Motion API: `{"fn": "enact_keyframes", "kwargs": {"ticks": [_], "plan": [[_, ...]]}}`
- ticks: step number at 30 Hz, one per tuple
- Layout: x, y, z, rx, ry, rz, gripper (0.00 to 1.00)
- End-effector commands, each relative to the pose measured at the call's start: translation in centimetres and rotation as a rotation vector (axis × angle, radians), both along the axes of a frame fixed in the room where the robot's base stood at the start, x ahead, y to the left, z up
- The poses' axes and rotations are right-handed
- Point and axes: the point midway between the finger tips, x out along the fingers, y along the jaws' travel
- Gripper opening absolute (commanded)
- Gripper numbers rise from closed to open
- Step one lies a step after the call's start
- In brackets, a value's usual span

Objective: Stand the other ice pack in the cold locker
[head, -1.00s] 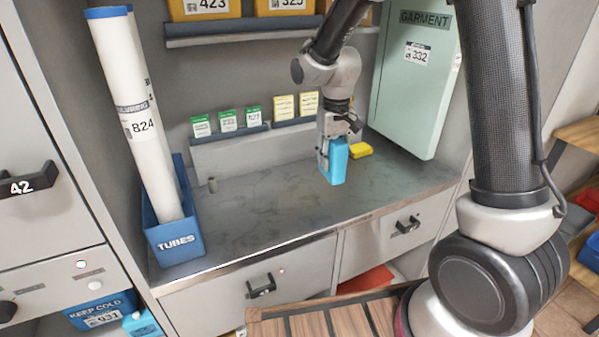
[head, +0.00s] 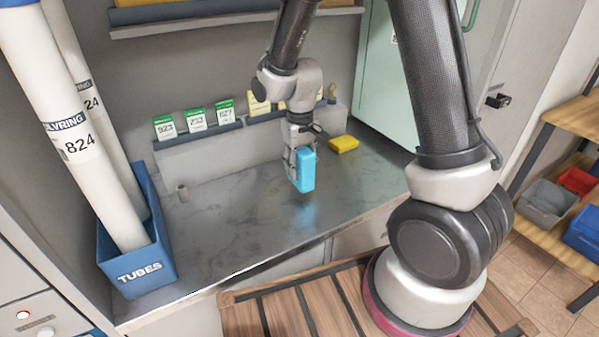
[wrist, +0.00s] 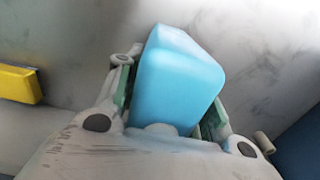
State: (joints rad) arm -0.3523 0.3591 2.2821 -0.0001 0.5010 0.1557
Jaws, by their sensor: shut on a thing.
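A light blue ice pack (head: 305,171) is upright in my gripper (head: 300,160), just above the steel counter. In the wrist view the ice pack (wrist: 176,80) sits between the two fingers of my gripper (wrist: 170,105), which are shut on its sides.
A blue bin marked TUBES (head: 140,262) with tall white tubes stands at the counter's left end. A yellow block (head: 344,144) lies right of the ice pack. Several green cards (head: 196,119) stand behind. A slatted wooden surface (head: 300,305) lies in front.

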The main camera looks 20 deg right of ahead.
Motion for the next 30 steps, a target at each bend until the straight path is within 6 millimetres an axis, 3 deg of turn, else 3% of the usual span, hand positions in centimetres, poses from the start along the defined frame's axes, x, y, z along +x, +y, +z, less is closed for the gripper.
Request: {"fn": "enact_keyframes", "kwargs": {"ticks": [4,16,17,19,30], "plan": [[0.0,0.0,-1.9,0.000,0.001,0.000,0.03],[0.1,0.0,-2.4,0.000,-0.001,0.000,0.03],[0.1,0.0,-2.4,0.000,-0.001,0.000,0.43],[0.1,0.0,-2.4,0.000,-0.001,0.000,0.55],[0.1,0.0,-2.1,0.000,-0.001,0.000,0.59]]}}
